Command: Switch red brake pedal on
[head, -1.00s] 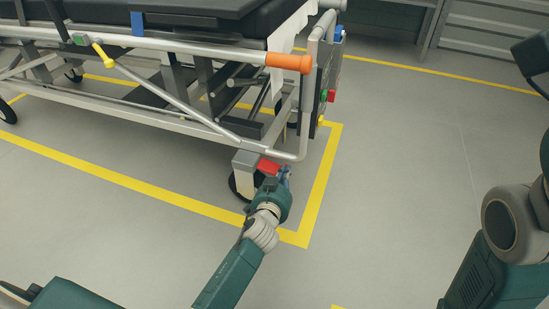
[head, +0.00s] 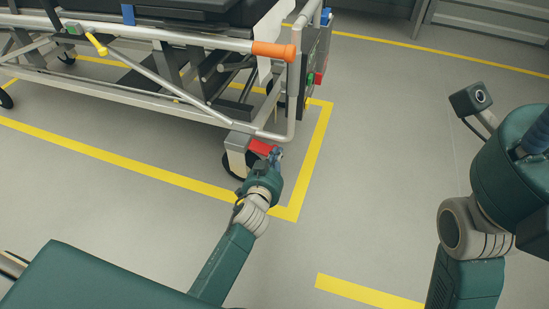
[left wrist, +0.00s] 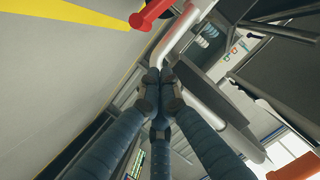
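The red brake pedal (head: 262,147) sits above the caster at the near right corner of the stretcher. My left gripper (head: 277,153) is just right of the pedal in the head view, low by the wheel. In the left wrist view, the red pedal (left wrist: 150,13) shows at the top, beyond the fingertips. The left gripper's blue fingers (left wrist: 159,80) are drawn together there, with nothing seen between them. Whether they touch the pedal I cannot tell. My right arm is at the right of the head view; its gripper (head: 535,138) shows only in part.
The stretcher (head: 195,115) stands at the upper left, with an orange-ended handle (head: 274,51) above the pedal. Yellow floor lines (head: 316,160) mark its bay. The grey floor to the right is clear.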

